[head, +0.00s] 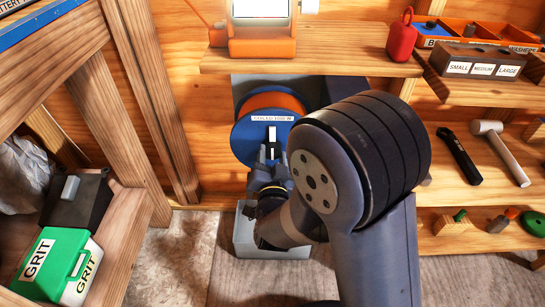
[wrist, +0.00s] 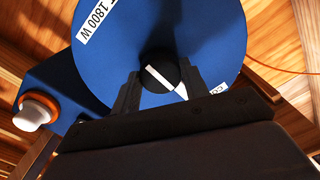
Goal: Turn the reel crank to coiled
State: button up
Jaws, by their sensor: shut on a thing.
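The cable reel (head: 243,147) is a blue disc with orange cable behind it, on the plank wall below a shelf. In the wrist view the blue disc (wrist: 110,75) fills the upper middle, with labels reading "1800 W" and, partly hidden, "CO". The crank knob (wrist: 158,72) is a black round hub with a white pointer line, slanting from upper left to lower right. My gripper (wrist: 160,88) is shut on this knob, one finger on each side. In the head view my gripper (head: 272,152) reaches the reel's front, and my wrist hides its lower part.
A blue bracket with an orange and white knob (wrist: 37,110) sits left of the disc. A thin orange cord (wrist: 285,71) runs right. A wooden rack (head: 120,230) is at left.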

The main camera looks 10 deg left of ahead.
jog(key=o, duration=1)
jog(key=shift+c, duration=0.2)
jog(key=p+v, duration=0.1)
jog(key=v, duration=1)
jog(key=shift+p, duration=0.3)
jog(key=shift+w, duration=0.15)
jog(key=b+x, duration=0.1)
jog(key=x, duration=0.9)
jog(key=shift+w+b, duration=0.2)
jog(key=shift+b, duration=0.15)
jog(key=shift+w+a, duration=0.15)
jog(key=shift+w, duration=0.05)
jog(key=shift+m, duration=0.6)
jog(key=shift+n, duration=0.3)
